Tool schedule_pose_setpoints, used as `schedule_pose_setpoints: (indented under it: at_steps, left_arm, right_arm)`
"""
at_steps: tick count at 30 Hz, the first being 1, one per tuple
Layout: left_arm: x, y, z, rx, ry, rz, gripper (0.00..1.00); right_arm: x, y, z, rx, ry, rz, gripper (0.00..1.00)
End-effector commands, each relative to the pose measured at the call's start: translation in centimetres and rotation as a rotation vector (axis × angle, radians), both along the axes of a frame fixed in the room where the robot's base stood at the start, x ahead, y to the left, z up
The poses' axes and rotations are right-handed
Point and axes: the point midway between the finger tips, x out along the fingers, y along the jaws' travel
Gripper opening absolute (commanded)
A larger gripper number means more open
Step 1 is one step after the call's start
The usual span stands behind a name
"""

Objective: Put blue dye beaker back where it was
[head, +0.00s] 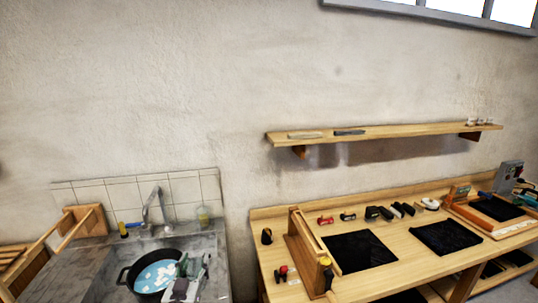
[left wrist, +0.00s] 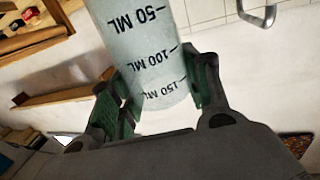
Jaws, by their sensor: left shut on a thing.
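My left gripper (head: 190,272) is low in the head view, over the right side of a dark pot (head: 124,277) of blue liquid with pale pieces in it. In the left wrist view my left gripper (left wrist: 160,92) is shut on a pale, see-through beaker (left wrist: 145,45). Its green finger pads lie on both sides of the beaker. Black marks on it read 50, 100 and 150 ML and appear upside down. No clear blue shows in the beaker. In the head view I cannot make the beaker out clearly at the gripper. My right gripper is not in view.
The pot stands at a grey sink counter (head: 212,250) with a tap (head: 152,203). A small yellowish-green container (head: 203,216) stands behind the tap's right. A wooden rack (head: 80,222) is at left. A wooden workbench (head: 400,250) with tools and black cloths is at right, under a shelf (head: 400,131).

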Motion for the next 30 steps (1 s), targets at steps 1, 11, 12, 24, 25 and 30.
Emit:
schedule_pose_setpoints:
  at_steps: [1, 11, 12, 24, 25, 30]
  left_arm:
    - [-0.7, -0.2, -1.4, 0.0, 0.006, -0.004, 0.19]
    - [-4.9, -0.6, -8.2, 0.0, 0.004, -0.013, 0.19]
    - [-5.4, -0.6, -8.9, 0.0, 0.004, -0.013, 0.19]
    - [-7.7, -0.6, -11.8, 0.0, -0.001, -0.013, 0.19]
    - [-7.7, -0.6, -11.8, 0.0, -0.001, -0.013, 0.19]
    - [-7.7, -0.6, -11.7, 0.0, -0.001, -0.013, 0.19]
  right_arm:
    - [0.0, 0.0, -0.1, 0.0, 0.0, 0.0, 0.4]
    - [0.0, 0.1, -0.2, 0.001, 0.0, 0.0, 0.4]
    - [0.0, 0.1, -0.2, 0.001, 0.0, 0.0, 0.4]
    - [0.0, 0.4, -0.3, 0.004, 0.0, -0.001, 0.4]
    - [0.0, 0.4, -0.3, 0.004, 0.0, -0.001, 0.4]
    - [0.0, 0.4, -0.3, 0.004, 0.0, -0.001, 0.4]
